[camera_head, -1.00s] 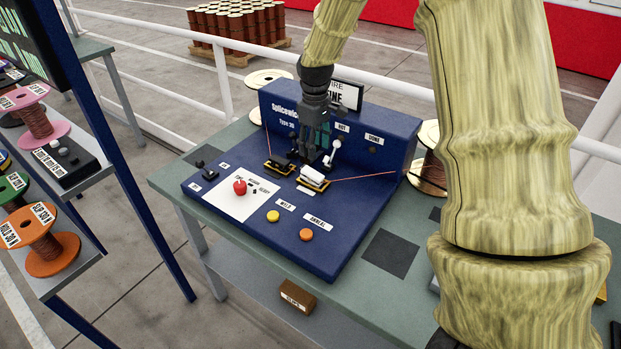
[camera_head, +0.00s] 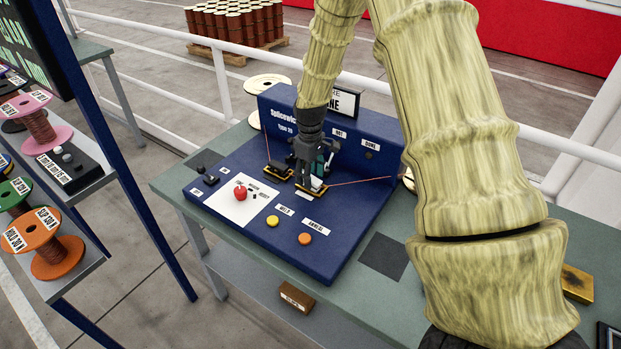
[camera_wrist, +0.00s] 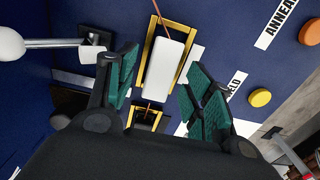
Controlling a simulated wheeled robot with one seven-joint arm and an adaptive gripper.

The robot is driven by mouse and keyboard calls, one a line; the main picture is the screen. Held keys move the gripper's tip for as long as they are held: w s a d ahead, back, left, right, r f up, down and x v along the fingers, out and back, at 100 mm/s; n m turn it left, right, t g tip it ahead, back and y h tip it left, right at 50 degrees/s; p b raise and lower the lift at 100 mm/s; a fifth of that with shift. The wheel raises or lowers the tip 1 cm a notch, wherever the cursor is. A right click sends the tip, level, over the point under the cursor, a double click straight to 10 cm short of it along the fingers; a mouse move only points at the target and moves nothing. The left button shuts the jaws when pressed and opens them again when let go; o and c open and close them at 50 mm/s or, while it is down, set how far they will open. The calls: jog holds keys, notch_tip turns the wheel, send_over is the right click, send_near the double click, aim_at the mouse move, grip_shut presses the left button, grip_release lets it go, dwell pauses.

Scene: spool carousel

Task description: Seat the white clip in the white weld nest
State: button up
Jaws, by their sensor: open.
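The white clip (camera_wrist: 163,68) appears as a white block inside the yellow frame of a weld nest (camera_wrist: 143,75) in the wrist view. A copper wire runs to its far end. Whether the block is fully down cannot be told. In the head view a little of the white block (camera_head: 317,184) shows under my gripper (camera_head: 309,178). My gripper also shows in the wrist view (camera_wrist: 164,78), open, with one green-padded finger on each side of the block and a gap on both sides. The other nest (camera_head: 278,168), dark with yellow edges, sits to the left.
A white ball-ended lever (camera_wrist: 45,44) stands left of the nest in the wrist view. A box (camera_head: 297,297) sits below the bench.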

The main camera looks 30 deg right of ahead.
jog(key=shift+f, duration=0.85)
jog(key=c, duration=1.1)
grip_shut()
jog(key=shift+r, duration=0.15)
